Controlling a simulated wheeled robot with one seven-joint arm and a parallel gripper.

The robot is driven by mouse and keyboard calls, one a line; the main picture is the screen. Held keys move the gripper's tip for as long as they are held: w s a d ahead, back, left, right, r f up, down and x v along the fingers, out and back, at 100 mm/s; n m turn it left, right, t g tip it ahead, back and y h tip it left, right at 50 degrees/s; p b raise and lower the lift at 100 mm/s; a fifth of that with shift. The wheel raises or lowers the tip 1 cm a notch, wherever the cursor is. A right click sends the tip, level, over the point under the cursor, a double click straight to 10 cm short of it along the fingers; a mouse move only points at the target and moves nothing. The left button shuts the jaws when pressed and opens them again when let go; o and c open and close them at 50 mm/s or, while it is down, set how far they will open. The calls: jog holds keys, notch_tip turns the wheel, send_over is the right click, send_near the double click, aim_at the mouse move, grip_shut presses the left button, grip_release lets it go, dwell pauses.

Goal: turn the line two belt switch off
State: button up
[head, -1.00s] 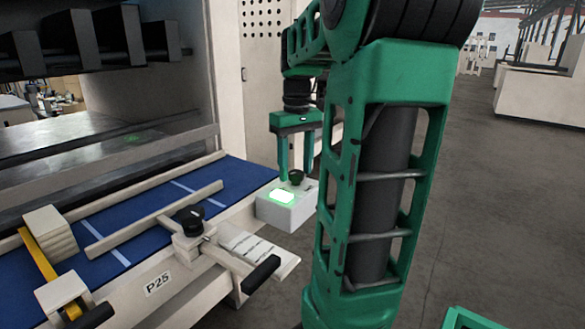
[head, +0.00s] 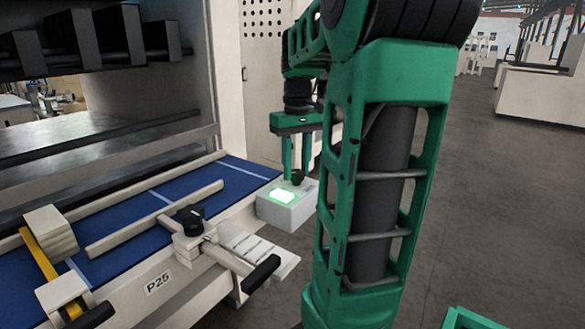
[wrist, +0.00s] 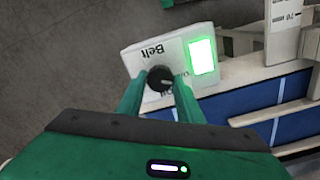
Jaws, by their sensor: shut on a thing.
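The belt switch is a black round knob (head: 297,177) on top of a pale box (head: 288,208) at the end of the conveyor. A lit green lamp (head: 283,196) is beside the knob. In the wrist view, the box (wrist: 143,55) reads "Belt" upside down, and the lamp (wrist: 202,56) glows green. The knob (wrist: 160,79) has a pale mark towards its right side; other lettering is partly hidden. My gripper (head: 296,175) points down from above, shut on the knob, one finger on each side. Its fingers (wrist: 160,88) also show in the wrist view.
A blue conveyor belt (head: 125,230) with white cross lines runs along the machine at left. A clamp with a black knob (head: 190,220) and a black handle (head: 261,274) stands in front of the box. Open grey floor (head: 480,220) lies to the right.

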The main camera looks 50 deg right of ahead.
aim_at(295, 171)
jog(key=m, duration=0.6)
jog(key=shift+m, duration=0.4)
jog(key=m, duration=0.5)
jog(key=shift+w+a+m, duration=0.1)
jog(key=shift+m, duration=0.2)
jog(key=o, duration=1)
jog(key=shift+r, duration=0.1)
notch_tip(295, 171, up, 10)
jog(key=shift+w+r, duration=0.1)
jog(key=shift+r, duration=0.15)
